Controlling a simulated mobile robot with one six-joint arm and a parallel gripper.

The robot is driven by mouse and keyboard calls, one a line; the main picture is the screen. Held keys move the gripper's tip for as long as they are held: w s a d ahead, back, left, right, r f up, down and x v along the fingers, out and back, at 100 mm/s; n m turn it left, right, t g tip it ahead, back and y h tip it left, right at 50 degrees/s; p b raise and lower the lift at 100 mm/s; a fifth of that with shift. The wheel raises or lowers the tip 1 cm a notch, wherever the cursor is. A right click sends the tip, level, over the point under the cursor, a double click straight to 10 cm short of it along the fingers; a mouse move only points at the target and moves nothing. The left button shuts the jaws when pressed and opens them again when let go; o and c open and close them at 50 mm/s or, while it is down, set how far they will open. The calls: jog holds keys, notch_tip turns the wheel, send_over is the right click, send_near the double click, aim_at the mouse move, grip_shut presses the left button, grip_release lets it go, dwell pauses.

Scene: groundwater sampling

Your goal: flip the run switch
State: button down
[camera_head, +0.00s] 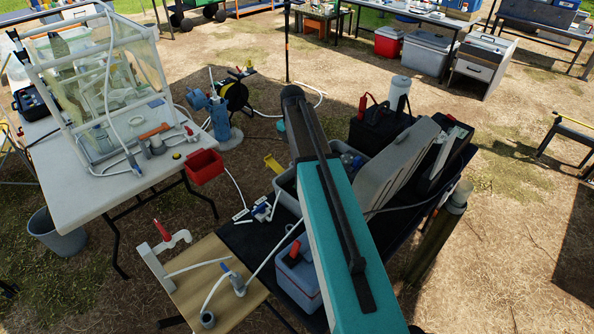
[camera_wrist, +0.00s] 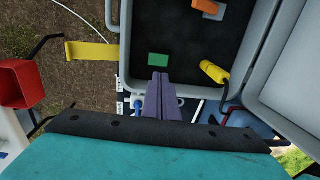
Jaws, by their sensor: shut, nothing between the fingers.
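In the wrist view, my gripper (camera_wrist: 161,97) is shut, its purple fingers together and empty. Their tips overlap the dark floor of an open grey case (camera_wrist: 129,45), just below a small green rectangle (camera_wrist: 158,60). An orange piece with a grey part (camera_wrist: 207,6) lies near the top of the case, cut by the frame edge. A yellow cylinder with a dark cable (camera_wrist: 213,72) is to the right of the fingertips. I cannot tell which part, if any, is the run switch. In the head view, my arm hides my gripper and much of the case (camera_head: 286,196).
The raised grey lid (camera_head: 398,165) stands right of my arm, beside a black box (camera_head: 380,127). A yellow tab (camera_wrist: 92,51) sticks out left of the case. A red bin (camera_head: 205,166) hangs at the white table (camera_head: 95,195). A blue-grey cooler (camera_head: 298,280) sits below.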

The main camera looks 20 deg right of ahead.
jog(key=shift+w+r+b, duration=0.1)
jog(key=shift+r+b, duration=0.4)
jog(key=shift+r, duration=1.6)
